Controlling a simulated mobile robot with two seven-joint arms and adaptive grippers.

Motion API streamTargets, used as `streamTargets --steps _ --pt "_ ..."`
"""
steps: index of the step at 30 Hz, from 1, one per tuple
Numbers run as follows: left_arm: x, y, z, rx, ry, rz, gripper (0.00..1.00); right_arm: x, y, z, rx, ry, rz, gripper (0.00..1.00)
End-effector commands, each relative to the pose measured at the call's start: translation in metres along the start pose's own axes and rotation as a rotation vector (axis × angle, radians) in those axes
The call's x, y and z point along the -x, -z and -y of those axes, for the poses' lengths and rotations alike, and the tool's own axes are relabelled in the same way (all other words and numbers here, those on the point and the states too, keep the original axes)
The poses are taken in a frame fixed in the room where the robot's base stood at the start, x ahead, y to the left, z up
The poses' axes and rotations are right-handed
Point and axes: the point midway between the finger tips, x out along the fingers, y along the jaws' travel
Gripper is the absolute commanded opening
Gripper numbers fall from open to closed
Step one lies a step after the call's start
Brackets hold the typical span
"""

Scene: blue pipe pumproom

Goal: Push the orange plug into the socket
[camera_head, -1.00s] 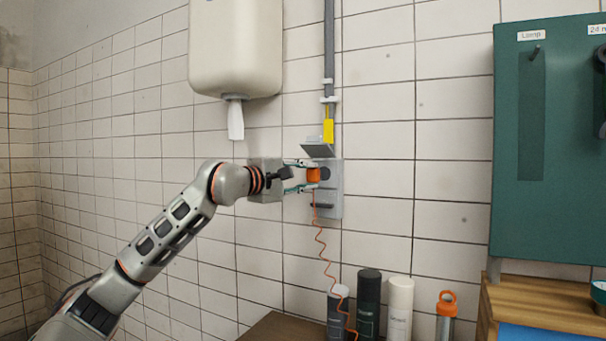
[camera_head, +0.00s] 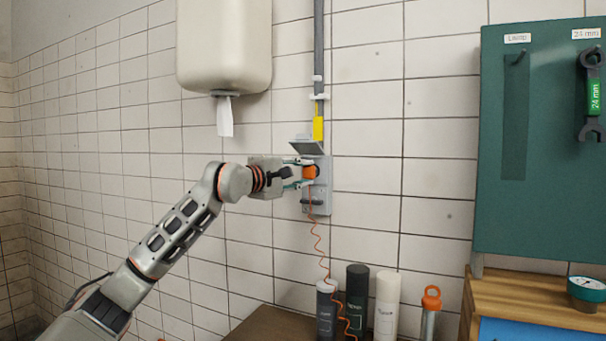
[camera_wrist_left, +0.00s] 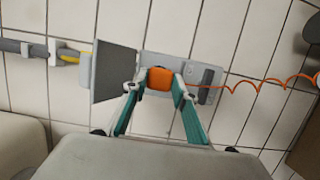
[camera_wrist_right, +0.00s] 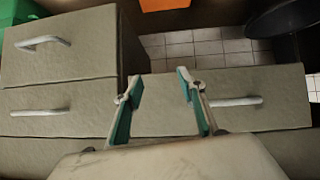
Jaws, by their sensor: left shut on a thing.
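The orange plug (camera_head: 310,172) is between the fingertips of my left gripper (camera_head: 298,173), which is shut on it. In the left wrist view the plug (camera_wrist_left: 160,79) sits between the fingers, in front of the grey socket box (camera_wrist_left: 212,76). The socket box (camera_head: 319,198) is on the tiled wall with its grey lid (camera_head: 306,146) raised. The plug is at the box's face; whether it is inside the socket cannot be told, as the plug hides the opening. My right gripper (camera_wrist_right: 156,88) shows only in its wrist view, open and empty in front of drawers.
An orange coiled cord (camera_head: 319,240) hangs from the plug towards several bottles (camera_head: 357,300) below. A white dispenser (camera_head: 224,45) hangs at upper left. A green tool board (camera_head: 530,150) is at right. Grey drawers (camera_wrist_right: 60,50) lie before the right wrist.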

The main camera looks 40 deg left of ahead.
Motion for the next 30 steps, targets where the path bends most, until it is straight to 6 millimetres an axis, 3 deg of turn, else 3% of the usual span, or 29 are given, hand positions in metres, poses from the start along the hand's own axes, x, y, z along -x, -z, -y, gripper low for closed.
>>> streamTargets --steps 30 --pt "0.0005 0.0008 -0.0013 -0.001 -0.004 -0.004 0.08 0.0014 0.0040 -0.0011 0.001 -0.001 -0.004 0.40"
